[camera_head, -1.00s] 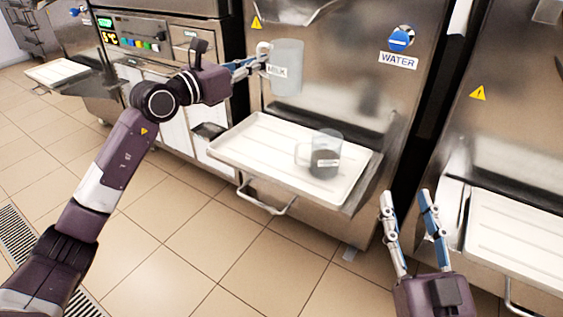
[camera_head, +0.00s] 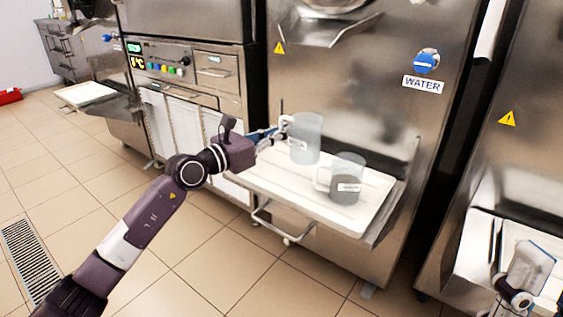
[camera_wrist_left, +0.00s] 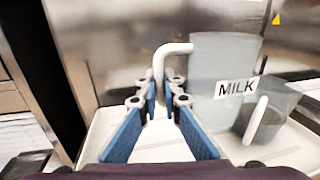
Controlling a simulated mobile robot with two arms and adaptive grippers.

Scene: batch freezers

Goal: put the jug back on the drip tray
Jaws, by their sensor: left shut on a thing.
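A clear jug (camera_head: 307,135) with a label hangs upright from my left gripper (camera_head: 280,132), which is shut on its handle. In the left wrist view the jug (camera_wrist_left: 222,62) reads MILK, and the left gripper's fingers (camera_wrist_left: 160,95) close around its white handle. The jug is low over the back left of the white drip tray (camera_head: 290,191); I cannot tell whether its base touches.
The steel freezer front (camera_head: 365,70) rises behind the tray, with a blue WATER knob (camera_head: 426,61). A metal handle (camera_head: 283,228) sits below the tray front. Another machine with a tray stands at the right. The tray's front left is bare.

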